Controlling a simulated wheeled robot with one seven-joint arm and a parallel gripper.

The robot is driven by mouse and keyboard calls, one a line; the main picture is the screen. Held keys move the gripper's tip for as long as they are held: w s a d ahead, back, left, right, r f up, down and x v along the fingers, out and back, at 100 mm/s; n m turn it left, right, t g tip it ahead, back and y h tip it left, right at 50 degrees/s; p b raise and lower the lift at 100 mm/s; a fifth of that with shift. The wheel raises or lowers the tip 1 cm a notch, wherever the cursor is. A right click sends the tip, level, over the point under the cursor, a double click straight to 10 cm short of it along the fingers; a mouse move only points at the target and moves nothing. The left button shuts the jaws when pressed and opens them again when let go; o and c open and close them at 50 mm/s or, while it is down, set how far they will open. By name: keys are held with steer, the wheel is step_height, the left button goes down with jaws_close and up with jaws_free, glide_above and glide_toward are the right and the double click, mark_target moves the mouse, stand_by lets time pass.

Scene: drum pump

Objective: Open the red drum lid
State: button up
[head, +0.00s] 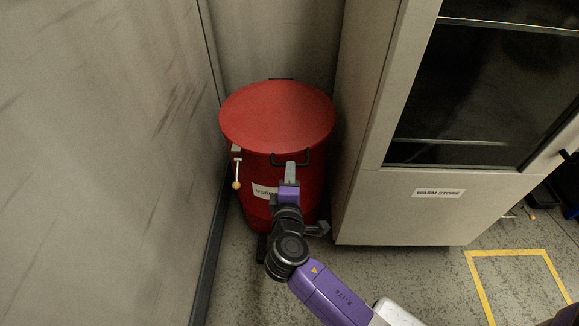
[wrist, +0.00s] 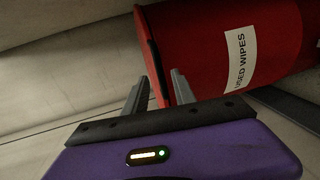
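The red drum (head: 258,180) stands upright in the corner, its round red lid (head: 277,115) lying flat and closed on top. A black wire handle (head: 308,157) sticks out at the lid's front edge. My gripper (head: 290,166) is right at this handle, overlapping its lower bar in the head view; contact cannot be told. In the wrist view my gripper (wrist: 160,77) has its two grey fingers apart, beside the drum's edge, with nothing clearly clamped. The drum's "USED WIPES" label (wrist: 239,58) shows there; in the head view my arm partly covers it.
A lever with a yellow knob (head: 237,172) hangs at the drum's left side. A wall (head: 120,150) is close on the left. A pale cabinet (head: 385,205) marked "WARM STORE" stands close on the right. Open floor (head: 420,280) lies in front.

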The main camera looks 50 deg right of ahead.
steer(key=shift+x, duration=2.45)
jaws_close()
steer(key=shift+a, duration=0.1)
